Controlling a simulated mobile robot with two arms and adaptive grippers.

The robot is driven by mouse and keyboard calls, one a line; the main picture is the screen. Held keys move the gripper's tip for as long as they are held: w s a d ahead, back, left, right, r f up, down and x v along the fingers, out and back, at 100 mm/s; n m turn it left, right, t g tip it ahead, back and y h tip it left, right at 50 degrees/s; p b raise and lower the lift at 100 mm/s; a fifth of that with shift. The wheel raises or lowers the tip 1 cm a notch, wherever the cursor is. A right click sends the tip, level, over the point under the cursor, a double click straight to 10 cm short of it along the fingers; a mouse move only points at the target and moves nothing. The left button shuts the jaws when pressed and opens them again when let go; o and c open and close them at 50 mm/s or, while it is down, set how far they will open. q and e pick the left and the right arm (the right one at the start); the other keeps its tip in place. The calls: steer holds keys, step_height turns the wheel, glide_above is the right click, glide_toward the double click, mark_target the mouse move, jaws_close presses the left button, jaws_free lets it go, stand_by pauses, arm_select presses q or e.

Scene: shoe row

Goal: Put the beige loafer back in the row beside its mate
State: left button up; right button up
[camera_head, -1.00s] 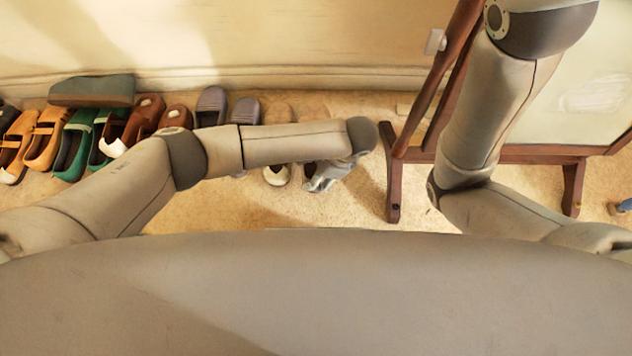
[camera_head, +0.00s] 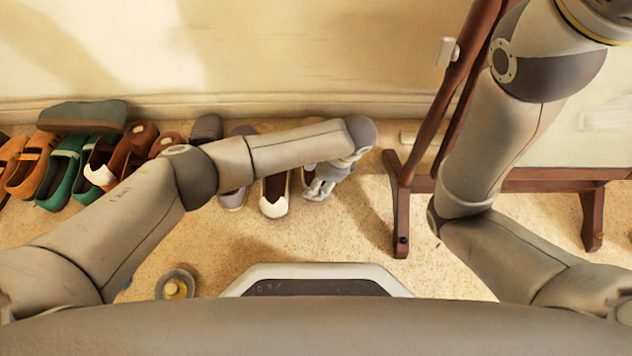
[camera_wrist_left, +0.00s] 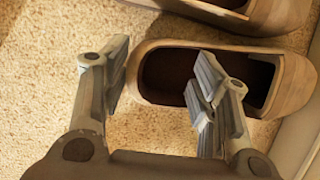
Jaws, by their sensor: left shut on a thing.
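The beige loafer (camera_wrist_left: 168,75) lies in the left wrist view with its dark inside facing up. My left gripper (camera_wrist_left: 160,88) is shut on it: one finger is outside the end of the shoe and the other reaches into its opening. In the head view my left gripper (camera_head: 322,182) is low over the carpet at the right end of the row, and its wrist and forearm hide most of the loafer. The mate (camera_head: 274,198), a beige shoe, is just to the left, partly under my forearm. Another beige shoe edge (camera_wrist_left: 245,14) shows at the top of the left wrist view. My right gripper is out of view.
A wooden frame stand (camera_head: 400,215) is right of my left gripper. A round tin (camera_head: 175,285) lies on the carpet in front. Carpet before the row is otherwise clear.

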arm_select(q)
steer(key=shift+f+b, duration=0.35)
steer(key=shift+f, duration=0.1)
stand_by(0.4)
steer(key=o, duration=1.3)
steer(key=v, duration=1.2)
